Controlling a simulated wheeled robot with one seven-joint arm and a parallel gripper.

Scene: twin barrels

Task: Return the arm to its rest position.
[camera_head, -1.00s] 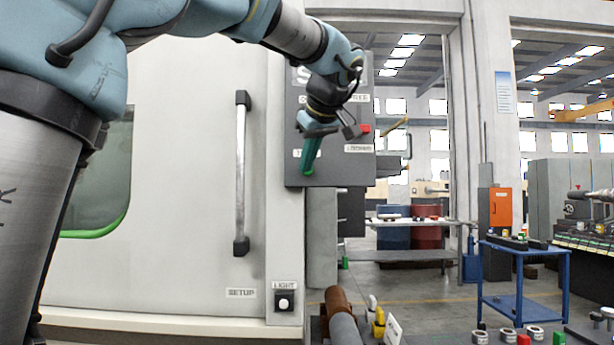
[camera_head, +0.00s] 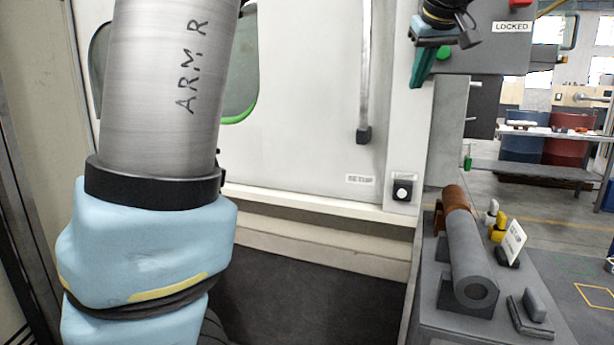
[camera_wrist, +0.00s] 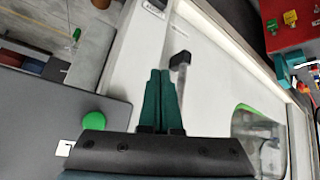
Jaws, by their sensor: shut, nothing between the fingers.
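My gripper (camera_head: 417,82) shows at the top of the head view, in front of the left edge of the grey control panel (camera_head: 478,60). Its green fingers point down. In the wrist view the two green fingers (camera_wrist: 160,75) lie side by side, shut and empty. They show in front of the white machine door, with the dark end of the door handle (camera_wrist: 180,60) beyond the tips. I cannot tell how far they are from the panel. My arm's large grey and blue links fill the left of the head view.
The panel's green button (camera_head: 443,53) is just right of my gripper; it also shows in the wrist view (camera_wrist: 94,107). Below are the light switch (camera_head: 402,190) and a bench (camera_head: 450,328) with a grey cylinder (camera_head: 468,250). The floor (camera_head: 550,195) at right is open.

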